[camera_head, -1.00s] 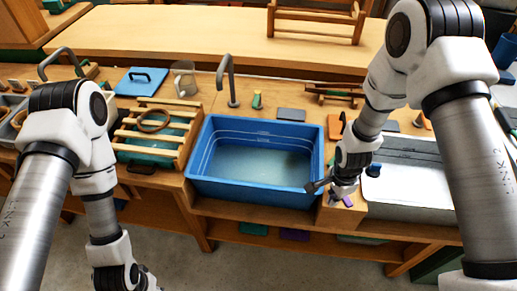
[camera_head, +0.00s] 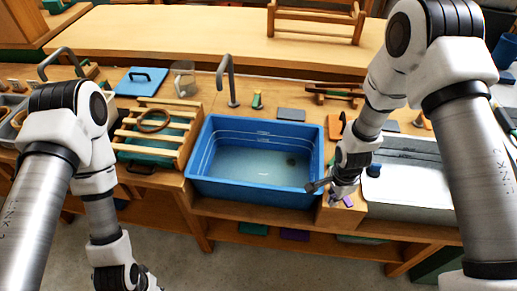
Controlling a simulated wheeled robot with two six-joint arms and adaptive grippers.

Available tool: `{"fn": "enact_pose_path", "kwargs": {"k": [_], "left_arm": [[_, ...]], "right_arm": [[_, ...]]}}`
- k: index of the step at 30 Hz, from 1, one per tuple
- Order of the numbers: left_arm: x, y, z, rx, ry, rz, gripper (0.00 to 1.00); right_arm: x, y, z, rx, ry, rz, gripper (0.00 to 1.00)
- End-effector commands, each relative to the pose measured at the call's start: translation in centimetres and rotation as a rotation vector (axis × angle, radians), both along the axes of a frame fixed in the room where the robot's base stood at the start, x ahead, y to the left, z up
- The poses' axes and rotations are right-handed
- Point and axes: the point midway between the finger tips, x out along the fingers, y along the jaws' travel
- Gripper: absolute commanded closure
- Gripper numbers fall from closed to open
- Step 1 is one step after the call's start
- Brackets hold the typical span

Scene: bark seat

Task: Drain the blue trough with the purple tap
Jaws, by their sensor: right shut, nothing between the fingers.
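The blue trough (camera_head: 215,186) sits in the bench at the middle of the view. It holds shallow, slightly cloudy water (camera_head: 245,165), with a dark round spot (camera_head: 291,161) showing at its right end. The purple tap (camera_head: 348,201) shows as a small purple piece on the wooden block right of the trough. My right gripper (camera_head: 336,198) is shut at that block, right beside the purple piece and partly hiding it. I cannot tell whether they touch. My left arm hangs at the lower left, and its fingertips are outside the picture.
A wooden rack with a ring (camera_head: 153,121) stands left of the trough, and a grey spout (camera_head: 229,82) rises behind it. A pale basin (camera_head: 410,185) with a dark blue knob (camera_head: 374,170) lies right of my right gripper. Purple and green items lie on the lower shelf.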

Motion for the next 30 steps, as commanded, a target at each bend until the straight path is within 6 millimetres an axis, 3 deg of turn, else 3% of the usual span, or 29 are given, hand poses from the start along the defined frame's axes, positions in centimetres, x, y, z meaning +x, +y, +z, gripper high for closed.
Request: {"fn": "enact_pose_path", "kwargs": {"k": [9, 16, 23, 30], "left_arm": [[0.0, 0.0, 0.0, 0.000, 0.000, 0.000, 0.63], [0.0, 0.0, 0.4, 0.000, 0.000, 0.000, 0.63], [0.0, 0.0, -2.9, 0.000, 0.000, 0.000, 0.63], [0.0, 0.0, -1.5, 0.000, 0.000, 0.000, 0.63]], "right_arm": [[0.1, -0.1, 0.0, 0.001, 0.000, 0.000, 1.00], [0.9, -2.3, 0.1, 0.001, -0.001, -0.001, 1.00], [1.8, -4.7, -0.6, 0.002, -0.003, -0.003, 1.00], [1.7, -4.8, 1.1, 0.000, -0.001, 0.001, 1.00]]}}
